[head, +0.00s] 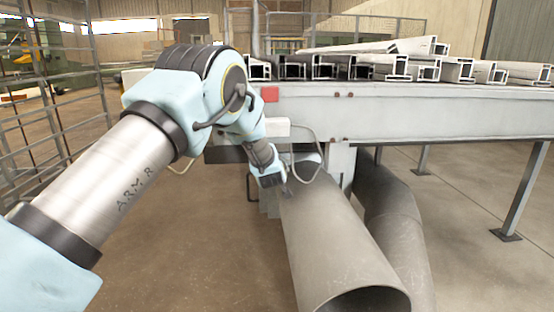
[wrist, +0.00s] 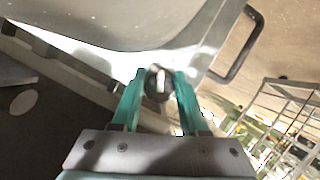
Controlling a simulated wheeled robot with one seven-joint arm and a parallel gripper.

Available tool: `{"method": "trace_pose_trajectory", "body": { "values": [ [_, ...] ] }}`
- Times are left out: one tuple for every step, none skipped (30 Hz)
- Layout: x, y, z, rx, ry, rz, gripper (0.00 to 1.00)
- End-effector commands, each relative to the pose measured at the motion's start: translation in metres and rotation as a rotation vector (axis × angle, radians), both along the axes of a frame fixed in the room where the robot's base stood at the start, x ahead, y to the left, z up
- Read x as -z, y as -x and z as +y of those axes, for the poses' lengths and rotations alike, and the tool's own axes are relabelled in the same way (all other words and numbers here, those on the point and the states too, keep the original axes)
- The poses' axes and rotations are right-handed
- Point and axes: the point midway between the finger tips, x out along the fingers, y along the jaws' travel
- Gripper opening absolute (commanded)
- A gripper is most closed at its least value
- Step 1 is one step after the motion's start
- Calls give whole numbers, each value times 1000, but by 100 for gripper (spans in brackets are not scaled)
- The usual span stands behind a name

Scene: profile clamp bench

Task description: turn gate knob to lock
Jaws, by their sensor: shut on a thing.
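The knob (wrist: 158,84) is a dark round piece with a pale raised bar across its middle, on a bright pale metal face. It shows in the wrist view between the two teal fingers of my gripper (wrist: 159,79), which are shut on it, one finger on each side. The bar points roughly up and down in that view. In the head view my gripper (head: 276,182) reaches down under the end of the bench, by the near post, and the knob is hidden there.
The grey bench (head: 420,115) carries several metal profiles (head: 386,67). Large grey pipes (head: 335,240) lie below and to the right of my gripper. A dark handle (wrist: 238,55) stands out near the knob. A mesh fence (head: 50,110) is at left. Bare floor lies front left.

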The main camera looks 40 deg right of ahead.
Motion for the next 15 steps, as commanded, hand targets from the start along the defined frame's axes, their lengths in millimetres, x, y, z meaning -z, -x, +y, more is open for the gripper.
{"method": "trace_pose_trajectory", "body": {
  "values": [
    [-6,2,-1,2,-36,-28,0],
    [-6,2,-1,2,-56,-45,0],
    [-6,2,-1,2,-82,-66,0],
    [-6,2,0,3,-103,-83,0],
    [-6,1,0,3,-121,-98,0],
    [-5,1,0,2,-145,-118,0],
    [-5,1,0,3,-162,-133,0],
    [-5,1,0,2,-178,-147,0],
    [-5,1,0,2,-199,-163,0],
    [-4,1,0,2,-214,-175,0],
    [-4,0,0,2,-228,-187,0],
    [-4,0,0,2,-244,-201,0],
    [-3,0,0,2,-257,-210,0],
    [-3,0,1,2,-268,-220,0],
    [-3,0,1,2,-281,-230,0]
  ]
}}
